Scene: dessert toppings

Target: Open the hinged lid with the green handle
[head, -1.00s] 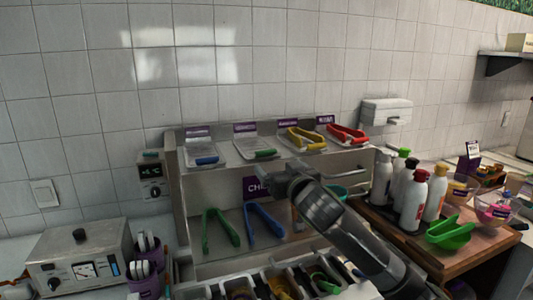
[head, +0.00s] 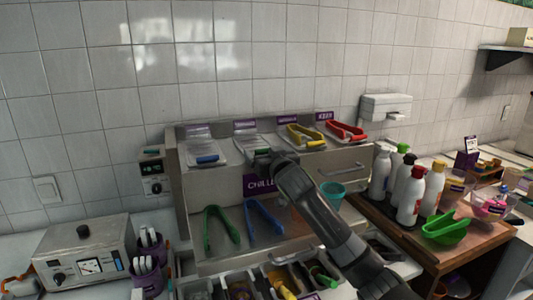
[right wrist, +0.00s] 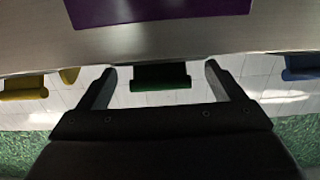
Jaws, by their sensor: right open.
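The dark green handle (right wrist: 160,77) shows in the right wrist view, between and just ahead of the two fingertips, with a gap on each side. In the head view its clear lid (head: 250,142) is second from the left on the upper shelf, and my gripper largely covers the handle. My right gripper (right wrist: 160,76) is open and empty in front of the handle; in the head view the right gripper (head: 266,162) is at the shelf's front edge. Whether a finger touches the handle cannot be told. My left gripper is not in view.
A lid with a blue handle (head: 208,159) is to the left. Yellow tongs (head: 305,136) and red tongs (head: 345,131) lie to the right. White bottles (head: 409,193) stand on the wooden board at right.

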